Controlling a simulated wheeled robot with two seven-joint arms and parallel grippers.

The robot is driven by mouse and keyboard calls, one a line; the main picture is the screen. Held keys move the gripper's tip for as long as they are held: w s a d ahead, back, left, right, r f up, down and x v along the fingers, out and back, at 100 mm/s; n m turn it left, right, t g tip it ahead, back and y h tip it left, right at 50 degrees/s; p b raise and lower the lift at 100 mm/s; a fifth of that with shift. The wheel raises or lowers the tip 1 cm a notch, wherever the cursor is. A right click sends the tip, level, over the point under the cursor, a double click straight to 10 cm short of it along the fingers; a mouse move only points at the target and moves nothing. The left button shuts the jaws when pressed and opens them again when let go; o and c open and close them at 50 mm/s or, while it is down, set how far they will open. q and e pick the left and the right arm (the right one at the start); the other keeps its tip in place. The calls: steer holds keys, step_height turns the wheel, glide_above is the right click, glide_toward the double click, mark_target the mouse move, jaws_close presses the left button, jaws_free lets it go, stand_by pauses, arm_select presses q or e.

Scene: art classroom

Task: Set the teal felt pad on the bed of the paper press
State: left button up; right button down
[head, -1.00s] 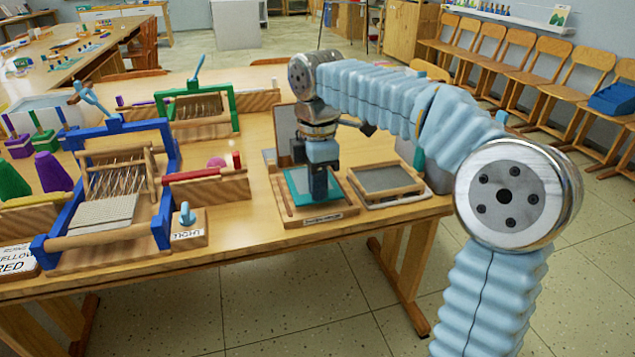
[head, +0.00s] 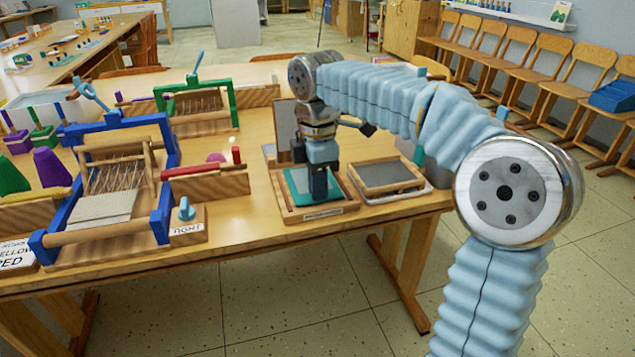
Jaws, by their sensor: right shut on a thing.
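The paper press (head: 318,214) is a low wooden tray with a label on its front edge and a grey upright panel (head: 286,127) behind it. It stands near the table's front right. The teal felt pad (head: 298,181) shows inside the tray's rim, at bed level. My right gripper (head: 319,197) points straight down over the tray and is shut on the pad. The gripper hides the pad's middle, and I cannot tell whether the pad's whole underside touches the bed. My left gripper is out of view.
A wooden frame with a grey screen (head: 388,174) lies on a tray close to the press's right. A blue loom (head: 165,213) and a green loom (head: 235,108) stand to the left.

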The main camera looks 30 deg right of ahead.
stand_by(0.3)
steer(key=c, duration=1.2)
jaws_free()
steer(key=shift+r+p, duration=1.2)
steer(key=shift+r, duration=5.7)
